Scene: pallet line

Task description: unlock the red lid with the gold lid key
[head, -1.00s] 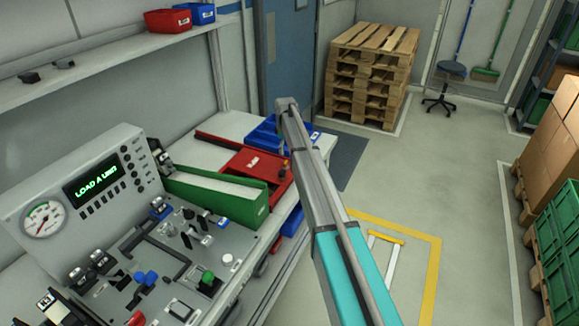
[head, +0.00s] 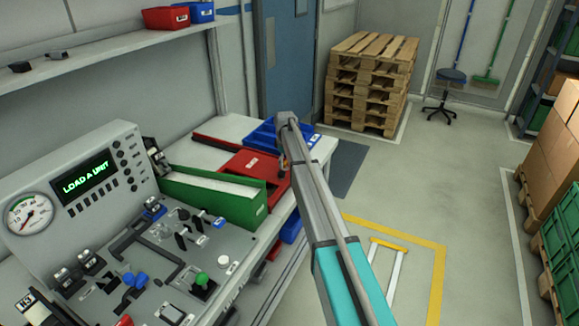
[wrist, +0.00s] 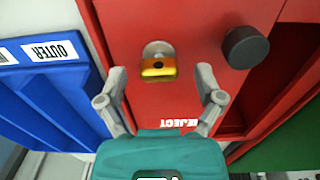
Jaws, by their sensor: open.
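The red lid (wrist: 195,25) fills the middle of the wrist view, with a dark round knob (wrist: 245,47) and white REJECT lettering. The gold lid key (wrist: 158,68) stands at a round silver lock plate on this lid. My gripper (wrist: 161,78) is open, one finger to each side of the key, with a visible gap on both sides. How deep the key sits is hard to tell. In the head view the red lid (head: 248,164) lies on the bench, and my arm hides most of the gripper and the key.
A blue bin labelled OUTER (wrist: 45,95) stands left of the lid in the wrist view. A green bin (head: 212,197) stands in front of the lid in the head view, beside the control panel (head: 95,185). Open floor (head: 440,160) lies to the right.

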